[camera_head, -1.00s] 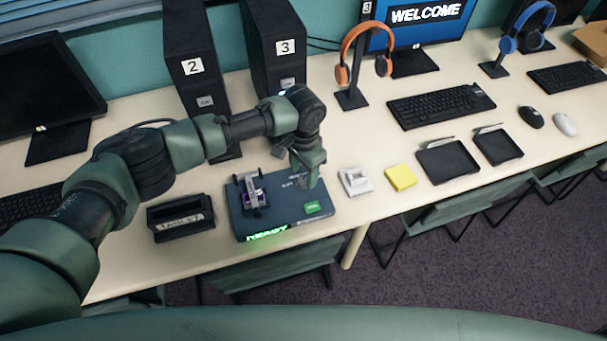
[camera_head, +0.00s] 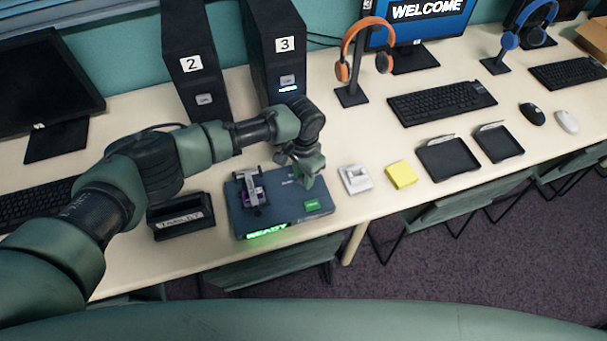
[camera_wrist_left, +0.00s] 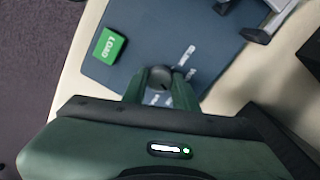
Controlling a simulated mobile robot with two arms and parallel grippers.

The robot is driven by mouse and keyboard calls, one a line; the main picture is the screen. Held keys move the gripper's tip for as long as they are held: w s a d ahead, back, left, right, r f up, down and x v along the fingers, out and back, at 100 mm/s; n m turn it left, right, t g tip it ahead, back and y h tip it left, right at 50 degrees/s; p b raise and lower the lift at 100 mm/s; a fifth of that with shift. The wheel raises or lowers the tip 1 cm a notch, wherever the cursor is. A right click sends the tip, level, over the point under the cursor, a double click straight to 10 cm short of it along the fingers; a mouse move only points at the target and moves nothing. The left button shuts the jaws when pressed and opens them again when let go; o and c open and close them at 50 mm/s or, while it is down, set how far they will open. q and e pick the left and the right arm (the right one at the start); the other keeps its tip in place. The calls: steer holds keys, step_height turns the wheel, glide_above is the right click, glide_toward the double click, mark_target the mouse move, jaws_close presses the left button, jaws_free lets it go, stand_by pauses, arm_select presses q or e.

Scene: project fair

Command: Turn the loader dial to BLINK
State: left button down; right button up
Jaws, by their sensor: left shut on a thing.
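The loader (camera_head: 285,215) is a flat dark blue-grey box near the table's front edge, with a lit green READY display (camera_head: 267,231) on its front and a green button (camera_head: 312,204). In the left wrist view the button (camera_wrist_left: 108,46) reads LOAD. The dial (camera_wrist_left: 160,78) is a small dark round knob on the loader's top, with white lettering partly hidden around it. My left gripper (camera_head: 307,176) is over the loader's right part; in the wrist view its fingers (camera_wrist_left: 160,90) are shut on the dial, one on each side. My right gripper is not in view.
A clamp-like fixture (camera_head: 252,190) sits on the loader's left part. A black labelled holder (camera_head: 180,222) stands left of it. A white block (camera_head: 355,179) and yellow pad (camera_head: 401,174) lie to the right. Computer towers (camera_head: 275,60) stand behind.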

arm_select(q)
steer(key=n+p, duration=0.2)
steer(key=n, duration=0.1)
steer(key=shift+r+p, duration=0.2)
steer(key=shift+p, duration=0.2)
steer(key=n+p, duration=0.3)
steer(key=n, duration=0.3)
steer(key=n+p, duration=0.2)
steer(key=n, duration=0.2)
steer(key=shift+w+f+n+p, duration=0.1)
steer(key=shift+n+p, duration=0.65)
steer(key=shift+n, duration=1.65)
steer(key=c, duration=1.1)
jaws_free()
